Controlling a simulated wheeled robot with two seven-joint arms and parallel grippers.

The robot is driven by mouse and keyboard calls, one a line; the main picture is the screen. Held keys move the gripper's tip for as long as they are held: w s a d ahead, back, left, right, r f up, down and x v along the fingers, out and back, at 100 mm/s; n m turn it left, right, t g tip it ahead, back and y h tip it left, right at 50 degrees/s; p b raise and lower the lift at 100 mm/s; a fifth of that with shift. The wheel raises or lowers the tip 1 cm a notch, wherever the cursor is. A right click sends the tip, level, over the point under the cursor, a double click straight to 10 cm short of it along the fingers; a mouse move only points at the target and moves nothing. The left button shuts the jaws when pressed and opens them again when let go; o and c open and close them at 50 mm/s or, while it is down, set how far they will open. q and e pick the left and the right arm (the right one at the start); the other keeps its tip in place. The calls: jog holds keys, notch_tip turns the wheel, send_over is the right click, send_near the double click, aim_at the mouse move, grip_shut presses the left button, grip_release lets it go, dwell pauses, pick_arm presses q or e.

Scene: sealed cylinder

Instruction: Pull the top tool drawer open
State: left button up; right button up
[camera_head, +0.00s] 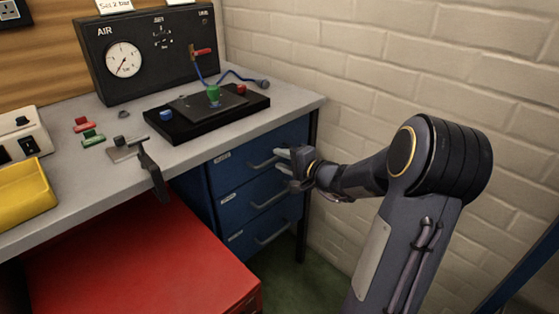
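The blue tool drawer unit stands under the right end of the bench. Its top drawer (232,166) appears shut, its front in line with the drawers below, with a pale label and a grey bar handle (261,164). My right gripper (281,160) is at the right end of this handle, reaching in from the right. Its two pale fingertips are apart, one higher and one lower. I cannot tell whether they touch the handle. My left gripper is not in view.
A middle drawer (236,198) and a bottom drawer (245,238) sit below. A red cabinet (140,262) stands at the left front. The bench (290,101) overhangs the drawers; a white brick wall (400,50) is close on the right. Green floor (300,282) shows in front.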

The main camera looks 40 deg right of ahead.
jog(key=shift+x, duration=0.75)
jog(key=shift+a, duration=0.1)
grip_shut()
jog(key=shift+s, duration=0.1)
